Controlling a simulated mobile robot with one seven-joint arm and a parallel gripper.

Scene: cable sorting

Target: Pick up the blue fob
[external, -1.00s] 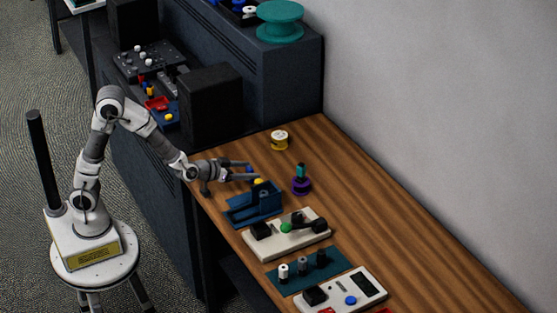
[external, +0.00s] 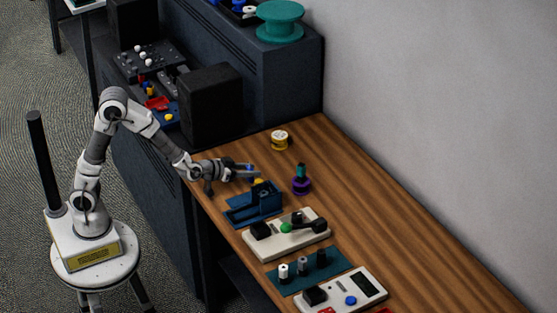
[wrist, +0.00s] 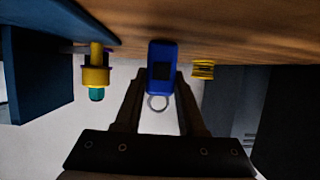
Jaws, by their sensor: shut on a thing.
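The blue fob (wrist: 162,54) is a small upright block with a dark square on its face and a metal ring (wrist: 157,102) attached. In the wrist view it sits between the two fingers of my gripper (wrist: 160,78), which are shut on it. In the external view my gripper (external: 252,172) is just above the blue holder (external: 238,217), and only a small bit of the fob (external: 250,167) shows by the fingertips. I cannot tell whether the fob still touches anything beneath it.
A yellow piece (external: 259,182) is by the blue holder. A purple spool with a teal top (external: 301,186) stands to the right, and a yellow spool (external: 279,141) farther back. A cream board (external: 300,240) lies in front. The right side of the wooden table is clear.

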